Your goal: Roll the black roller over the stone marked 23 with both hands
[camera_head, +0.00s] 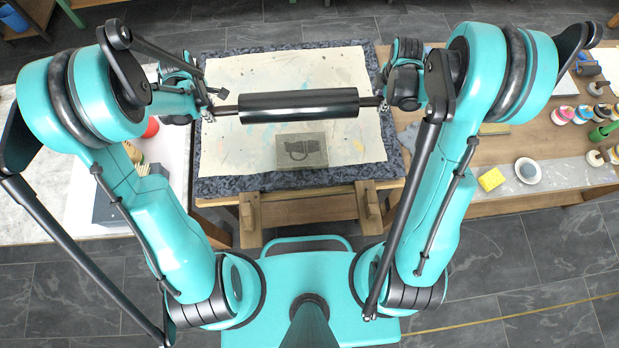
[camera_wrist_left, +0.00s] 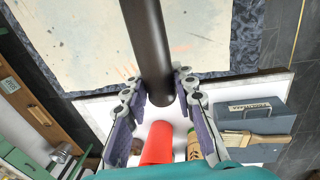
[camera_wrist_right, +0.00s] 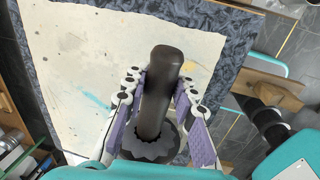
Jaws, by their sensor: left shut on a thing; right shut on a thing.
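The black roller (camera_head: 298,105) lies level across the head view, with a thin handle at each end. My left gripper (camera_head: 212,108) is shut on its left handle, which the left wrist view shows between the fingers (camera_wrist_left: 160,95). My right gripper (camera_head: 385,103) is shut on the right handle (camera_wrist_right: 160,90). The grey stone (camera_head: 301,151) bears a dark drawing and lies on the paint-stained sheet, just nearer to me than the roller. The roller covers no visible part of its face, and its height above the sheet is hard to tell. No number is legible.
The stained sheet (camera_head: 235,75) lies on a dark patterned cloth (camera_head: 270,181) on the table. A red object (camera_wrist_left: 157,143) and a grey box (camera_wrist_left: 250,115) stand on the left side table. Pots, a yellow sponge (camera_head: 491,179) and a white bowl (camera_head: 528,170) are at right.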

